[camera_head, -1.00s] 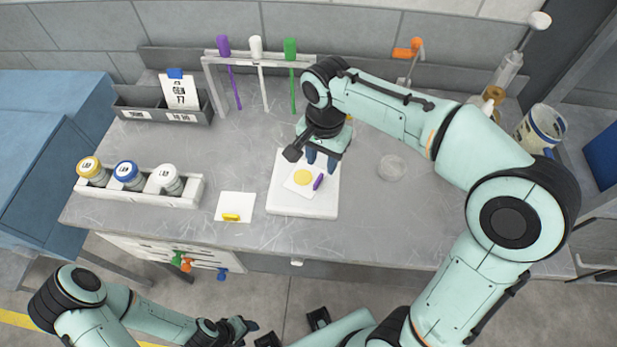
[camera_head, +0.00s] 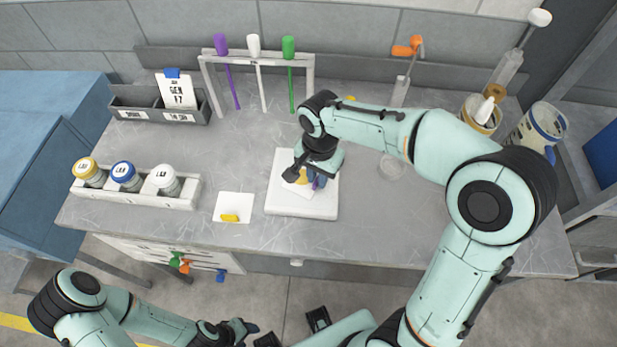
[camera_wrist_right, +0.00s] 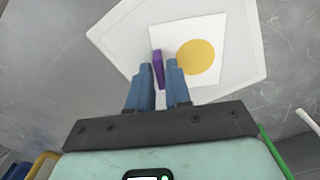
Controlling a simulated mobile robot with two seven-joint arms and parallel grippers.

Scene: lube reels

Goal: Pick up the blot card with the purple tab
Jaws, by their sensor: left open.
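The blot card (camera_head: 299,189) with the purple tab lies on a white pad (camera_head: 300,208) on the bench. In the right wrist view the white card (camera_wrist_right: 209,75) bears a round yellow spot, and its purple tab (camera_wrist_right: 158,68) stands at its left edge. My right gripper (camera_wrist_right: 158,75) is open, with its blue fingers on either side of the tab; a gap shows beside it. In the head view the right gripper (camera_head: 312,178) is low over the card and partly hides it. My left gripper (camera_head: 248,332) is open and empty in front of the bench.
Another card (camera_head: 234,203) with a yellow tab lies left of the pad. A rack of jars (camera_head: 135,194) stands further left. A stand (camera_head: 205,75) with purple, white and green tools is behind. A clear dish (camera_head: 392,167) sits right of the pad.

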